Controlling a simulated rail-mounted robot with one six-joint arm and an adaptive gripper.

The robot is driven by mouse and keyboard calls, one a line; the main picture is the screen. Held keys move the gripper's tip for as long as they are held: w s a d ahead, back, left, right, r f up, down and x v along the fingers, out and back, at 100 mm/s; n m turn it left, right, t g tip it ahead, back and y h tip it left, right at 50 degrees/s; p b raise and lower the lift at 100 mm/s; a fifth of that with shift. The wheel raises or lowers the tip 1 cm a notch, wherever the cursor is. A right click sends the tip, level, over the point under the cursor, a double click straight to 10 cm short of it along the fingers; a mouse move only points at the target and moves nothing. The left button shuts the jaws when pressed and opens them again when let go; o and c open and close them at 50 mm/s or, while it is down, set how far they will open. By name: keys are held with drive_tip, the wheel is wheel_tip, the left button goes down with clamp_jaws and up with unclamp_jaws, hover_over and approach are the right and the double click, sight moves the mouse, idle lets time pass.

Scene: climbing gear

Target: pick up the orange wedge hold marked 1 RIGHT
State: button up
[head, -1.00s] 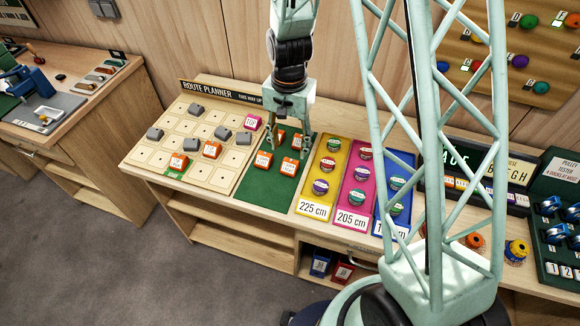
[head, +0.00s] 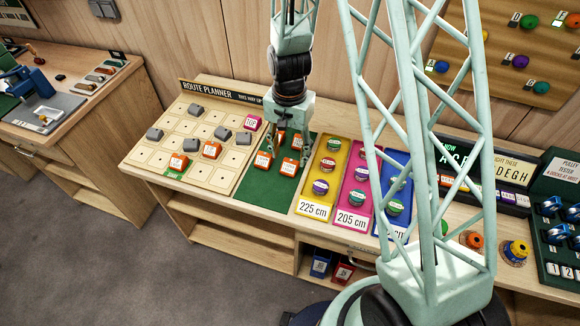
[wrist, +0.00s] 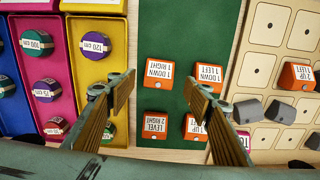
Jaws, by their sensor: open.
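The orange wedge hold labelled 1 DOWN 1 RIGHT (wrist: 158,72) lies on the green mat (wrist: 182,22) in the wrist view, label upside down. It also shows at the mat's front right in the head view (head: 290,167). My gripper (wrist: 158,84) is open and empty, its fingertips on either side of that hold in the picture, apparently above it. Other orange holds on the mat read 1 DOWN 1 LEFT (wrist: 210,74) and LEVEL 2 RIGHT (wrist: 155,125). One more, reading 1 UP (wrist: 194,128), has its second line partly hidden by my right finger.
The route planner board (head: 150,156) with grey, orange and pink holds stands left of the mat in the head view. Yellow (head: 314,210) and pink (head: 352,219) panels with round tape rolls stand on the right. Neighbouring holds sit close to my fingers.

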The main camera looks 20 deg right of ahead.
sight(290, 163)
drive_tip(key=shift+d+f, duration=0.1)
drive_tip(key=shift+f, duration=2.5)
drive_tip(key=shift+c, duration=0.2)
drive_tip(key=c, duration=0.9)
drive_tip(key=shift+r, duration=0.2)
drive_tip(key=shift+r, duration=1.55)
drive_tip(key=shift+s, duration=0.3)
drive_tip(key=s, duration=0.6)
drive_tip(key=s+r+b, duration=0.1)
drive_tip(key=s, duration=0.3)
drive_tip(key=shift+s+a, duration=0.1)
drive_tip(key=shift+a, duration=0.3)
drive_tip(key=shift+b, duration=0.4)
